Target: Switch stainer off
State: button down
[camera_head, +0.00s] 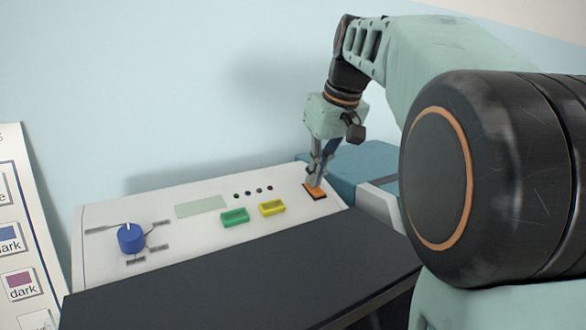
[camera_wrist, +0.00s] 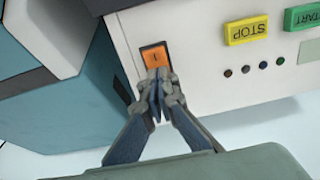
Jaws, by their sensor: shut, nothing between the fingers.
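The stainer (camera_head: 178,257) is a white machine with a sloped control panel in the head view. Its orange rocker switch (camera_head: 314,192) sits at the panel's right end, and it also shows in the wrist view (camera_wrist: 155,56) with a dark mark on it. My gripper (camera_head: 315,181) is shut and empty, with its fingertips at the switch. In the wrist view the fingertips (camera_wrist: 157,77) overlap the switch's lower part and hide it. I cannot tell for certain whether they touch it or which way the rocker is tipped.
The panel also has a green START button (camera_head: 235,217), a yellow STOP button (camera_head: 272,208), a blue knob (camera_head: 131,238), a blank display (camera_head: 201,206) and several small lights. A teal box (camera_head: 350,165) stands right of the panel. A dark cover (camera_head: 250,275) lies in front.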

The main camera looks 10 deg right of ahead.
jog(key=shift+s+f, duration=0.1)
jog(key=shift+f, duration=0.2)
jog(key=shift+s+f+b, duration=0.1)
jog(key=shift+b, duration=0.2)
jog(key=shift+s+d+f, duration=0.1)
jog(key=shift+s+d, duration=0.15)
jog(key=shift+s, duration=0.25)
jog(key=shift+r, duration=0.45)
jog(key=p+v, duration=0.3)
jog(key=v, duration=1)
jog(key=shift+r+p, duration=0.25)
jog(key=shift+p, duration=0.05)
jog(key=shift+s, duration=0.1)
